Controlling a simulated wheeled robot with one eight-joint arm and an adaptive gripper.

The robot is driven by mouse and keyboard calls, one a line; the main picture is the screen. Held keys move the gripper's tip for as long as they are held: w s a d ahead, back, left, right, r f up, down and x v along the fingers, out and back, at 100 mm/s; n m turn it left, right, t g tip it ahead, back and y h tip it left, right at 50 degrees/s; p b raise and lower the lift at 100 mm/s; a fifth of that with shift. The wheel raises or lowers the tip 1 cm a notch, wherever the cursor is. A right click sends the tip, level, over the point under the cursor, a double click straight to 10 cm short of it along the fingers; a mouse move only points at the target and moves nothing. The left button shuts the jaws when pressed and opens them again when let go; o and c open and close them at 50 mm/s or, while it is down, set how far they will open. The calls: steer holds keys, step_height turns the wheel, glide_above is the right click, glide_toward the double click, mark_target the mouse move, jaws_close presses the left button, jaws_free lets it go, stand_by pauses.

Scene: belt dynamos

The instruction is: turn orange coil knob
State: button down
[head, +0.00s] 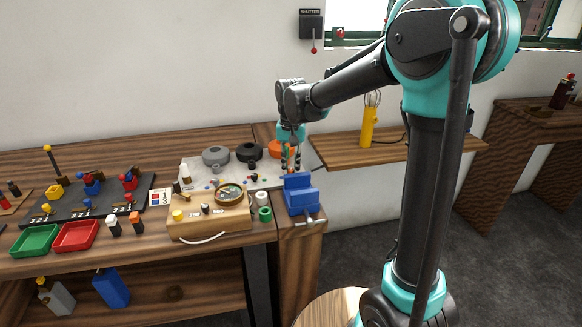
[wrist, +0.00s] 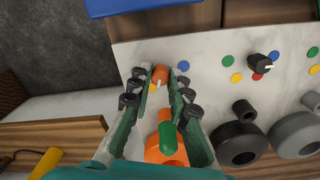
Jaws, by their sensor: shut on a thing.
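The orange coil knob (wrist: 160,75) is a small round knob with a pale pointer mark on a white panel (wrist: 210,60). In the wrist view it sits between the two fingertips of my gripper (wrist: 161,78), which is shut on it. The big orange coil (wrist: 155,152) lies behind the knob, partly hidden by my fingers. In the head view my gripper (head: 291,158) points down at the panel's right end, and the orange coil (head: 274,149) shows just left of it. The knob is not clear in that view.
A black coil (head: 247,152) and a grey coil (head: 215,155) stand left of the orange one. A black knob (wrist: 262,62) is along the panel. A blue vise (head: 300,195) stands close in front of my gripper. A yellow cylinder (head: 367,128) stands on the shelf to the right.

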mark_target(291, 170)
steer(key=shift+m, duration=0.8)
steer(key=c, duration=1.4)
jaws_free()
steer(key=shift+r, duration=0.15)
step_height(291, 170, up, 12)
steer(key=shift+f, duration=0.1)
